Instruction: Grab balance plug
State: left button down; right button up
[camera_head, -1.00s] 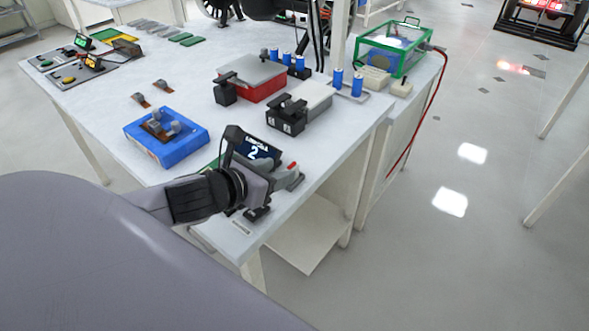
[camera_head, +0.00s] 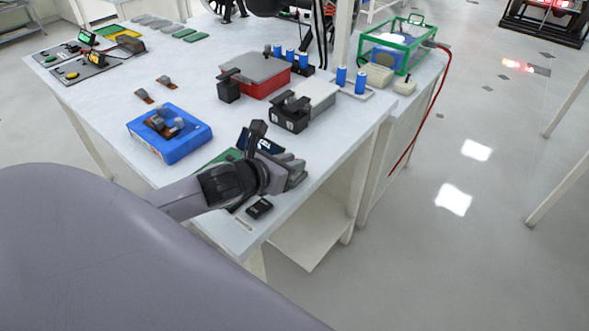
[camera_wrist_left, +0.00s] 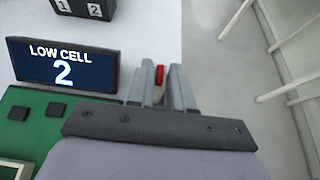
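My left gripper (camera_head: 297,172) is low over the front right corner of the table, beside a small screen (camera_head: 258,142). In the left wrist view its two grey fingers (camera_wrist_left: 163,88) stand a narrow gap apart. A small red piece (camera_wrist_left: 159,75) shows between them, nearer the left finger; it may be the balance plug, but most of it is hidden. I see no clear grip on it. A small black block (camera_head: 260,208) lies on the table in front of the gripper. My right gripper is not in view.
The screen reads "LOW CELL 2" (camera_wrist_left: 62,65) and stands on a green board (camera_wrist_left: 90,100). A blue tray (camera_head: 170,133), a red box (camera_head: 262,85) and a black-and-grey unit (camera_head: 300,107) stand farther back. The table's right edge is close to the gripper.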

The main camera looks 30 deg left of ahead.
pick_arm(q)
jog(key=shift+r, duration=0.15)
notch_tip(320, 180, up, 20)
jog(key=p, duration=0.2)
jog(key=shift+p, duration=0.3)
